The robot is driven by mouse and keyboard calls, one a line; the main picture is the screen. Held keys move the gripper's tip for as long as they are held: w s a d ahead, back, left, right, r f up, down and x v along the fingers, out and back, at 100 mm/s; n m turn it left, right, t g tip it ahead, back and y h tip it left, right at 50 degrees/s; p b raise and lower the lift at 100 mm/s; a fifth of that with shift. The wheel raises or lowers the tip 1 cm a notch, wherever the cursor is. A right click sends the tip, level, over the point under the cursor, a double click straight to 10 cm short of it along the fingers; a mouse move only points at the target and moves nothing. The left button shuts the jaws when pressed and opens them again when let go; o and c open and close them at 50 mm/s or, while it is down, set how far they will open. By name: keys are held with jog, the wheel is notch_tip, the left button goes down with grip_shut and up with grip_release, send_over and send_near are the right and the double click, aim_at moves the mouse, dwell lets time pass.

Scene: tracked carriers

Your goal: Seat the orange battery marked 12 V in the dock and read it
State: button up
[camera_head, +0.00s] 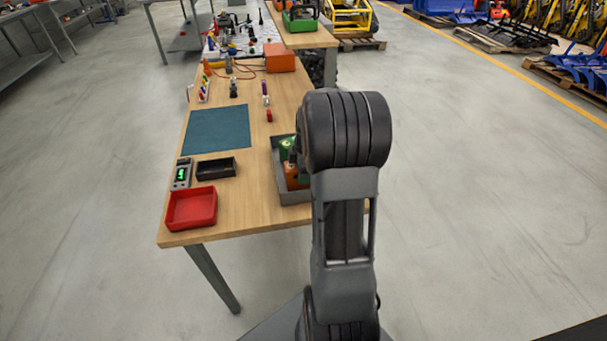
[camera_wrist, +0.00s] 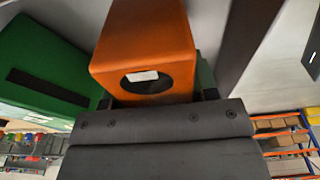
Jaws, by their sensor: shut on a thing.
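An orange battery (camera_wrist: 145,45) fills the upper middle of the wrist view, with a dark oval recess and a small pale label. No 12 V marking can be read. My gripper (camera_wrist: 156,92) is shut on it, with dark fingers at its sides. In the head view, the orange battery (camera_head: 296,180) shows in the grey bin's area, partly hidden by my arm; I cannot tell whether it is lifted. A small meter (camera_head: 181,174) with a green lit display stands at the table's left. A black open holder (camera_head: 216,168) beside it looks like the dock and appears empty.
A green battery (camera_wrist: 40,62) is beside the orange one; the grey bin (camera_head: 292,198) is partly behind my arm. An empty red tray (camera_head: 191,208) is at the table's near left corner. A teal mat (camera_head: 218,129) lies bare. Several small items stand farther back.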

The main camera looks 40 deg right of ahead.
grip_shut()
jog(key=shift+r, duration=0.15)
